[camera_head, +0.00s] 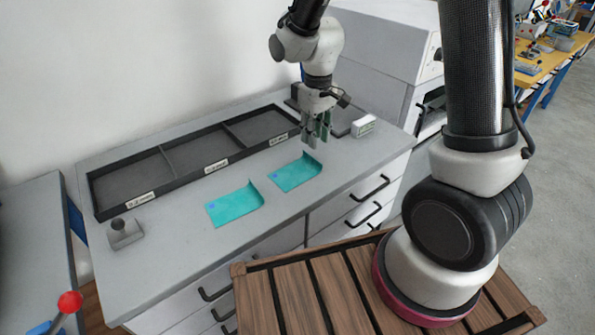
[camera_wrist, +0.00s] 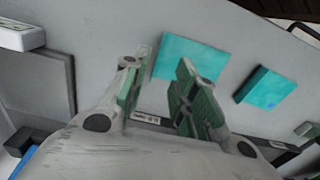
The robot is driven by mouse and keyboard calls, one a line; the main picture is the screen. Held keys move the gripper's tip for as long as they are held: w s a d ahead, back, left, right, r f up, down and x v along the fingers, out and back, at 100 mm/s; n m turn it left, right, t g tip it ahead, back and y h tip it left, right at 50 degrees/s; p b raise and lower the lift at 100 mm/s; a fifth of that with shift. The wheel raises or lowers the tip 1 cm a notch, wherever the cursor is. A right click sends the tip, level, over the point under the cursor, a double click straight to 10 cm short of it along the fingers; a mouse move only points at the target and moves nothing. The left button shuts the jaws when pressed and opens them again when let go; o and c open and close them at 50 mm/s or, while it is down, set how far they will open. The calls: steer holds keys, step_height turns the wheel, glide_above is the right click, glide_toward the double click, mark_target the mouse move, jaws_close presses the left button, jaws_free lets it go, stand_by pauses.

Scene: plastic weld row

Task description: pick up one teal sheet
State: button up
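Two teal sheets lie apart on the grey counter in front of a sectioned tray. The left sheet (camera_head: 235,204) is flat with one edge bent up and a small blue dot. The right sheet (camera_head: 296,172) is similar and closer to my gripper. My gripper (camera_head: 316,138) hangs above the counter, up and to the right of the right sheet, with nothing between its fingers. In the wrist view my gripper (camera_wrist: 160,92) shows two green-padded fingers spread apart. One teal sheet (camera_wrist: 190,58) is partly behind a finger there, and the other sheet (camera_wrist: 266,90) is farther right.
A black tray (camera_head: 208,168) with three labelled compartments runs along the counter's back. A small metal block with a knob (camera_head: 124,232) stands at the left. A white box (camera_head: 363,125) sits right of my gripper. The counter (camera_head: 185,255) is clear in front of the sheets.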

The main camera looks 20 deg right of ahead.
mark_target(295, 170)
step_height(295, 170, down, 8)
stand_by(0.4)
steer(key=shift+c, duration=0.2)
jaws_close()
